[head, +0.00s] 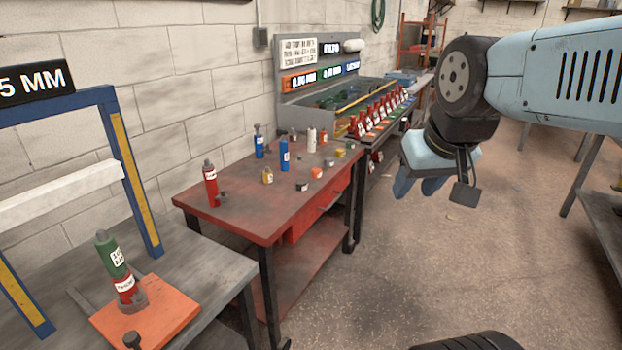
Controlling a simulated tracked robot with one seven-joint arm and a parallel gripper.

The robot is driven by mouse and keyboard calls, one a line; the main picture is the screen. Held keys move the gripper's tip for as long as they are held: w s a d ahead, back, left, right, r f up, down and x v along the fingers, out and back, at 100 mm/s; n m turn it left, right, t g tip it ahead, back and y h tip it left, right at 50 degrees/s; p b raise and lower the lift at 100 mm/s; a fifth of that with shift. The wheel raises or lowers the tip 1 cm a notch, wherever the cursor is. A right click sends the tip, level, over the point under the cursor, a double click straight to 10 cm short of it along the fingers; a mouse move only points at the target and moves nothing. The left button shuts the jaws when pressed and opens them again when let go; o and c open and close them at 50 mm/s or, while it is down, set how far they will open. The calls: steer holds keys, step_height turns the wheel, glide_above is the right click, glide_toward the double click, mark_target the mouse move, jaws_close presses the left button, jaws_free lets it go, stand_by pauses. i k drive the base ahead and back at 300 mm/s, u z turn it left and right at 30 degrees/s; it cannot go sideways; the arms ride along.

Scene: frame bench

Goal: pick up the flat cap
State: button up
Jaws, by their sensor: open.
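Several small caps and fittings lie on the red workbench (245,215) in the head view. A low dark cap with a pale side (302,187) sits near its front edge. An orange-red cap (317,173) is just behind it, and a small dark cap (329,162) and a yellow cap (340,153) are further back. I cannot tell for sure which one is the flat cap. My gripper (418,190) hangs open and empty at the right, pointing down over the floor side of the bench, apart from all the caps.
Red (210,184), blue (285,155) and white (311,140) bottles stand on the red bench. A grey bench at front left holds an orange plate (165,312) with a green-and-red cylinder (116,266) under a blue frame (140,190). Open floor lies right of the benches.

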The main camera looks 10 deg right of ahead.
mark_target(301, 184)
steer(key=z, duration=0.25)
steer(key=i, duration=1.7)
steer(key=u, duration=0.7)
steer(key=k, duration=0.8)
steer(key=u, duration=0.2)
steer(key=i, duration=0.8)
steer(key=z, duration=0.1)
